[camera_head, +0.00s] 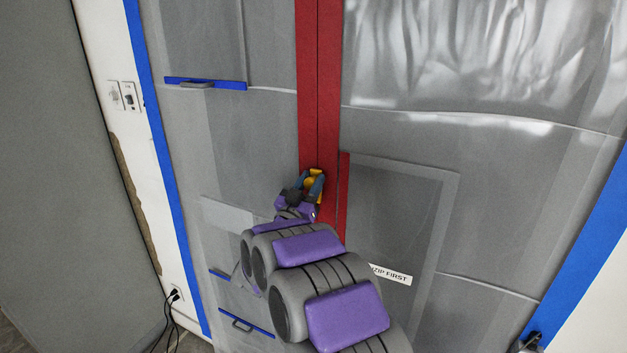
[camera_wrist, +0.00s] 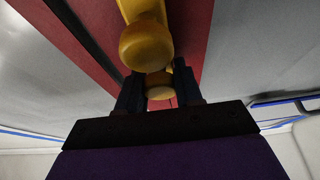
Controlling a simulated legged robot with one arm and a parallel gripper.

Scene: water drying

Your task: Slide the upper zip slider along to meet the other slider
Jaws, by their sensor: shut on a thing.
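A wide red zip strip (camera_head: 318,80) runs down the grey plastic sheet. My gripper (camera_head: 312,185) is at the strip, below mid-height in the head view, with its jaws closed around a yellow zip slider (camera_head: 314,174). In the wrist view my gripper (camera_wrist: 158,88) has its dark blue fingers on either side of a yellow knob, with a larger rounded yellow piece (camera_wrist: 146,45) in front of it. I cannot tell whether these yellow pieces belong to one slider or two. My arm hides part of the strip below.
A framed panel (camera_head: 405,205) with a "ZIP FIRST" label (camera_head: 391,274) is right of the strip. Blue tape (camera_head: 165,160) edges the sheet on the left, and more blue tape (camera_head: 580,250) on the right. Cords (camera_head: 172,310) hang from a wall outlet at lower left.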

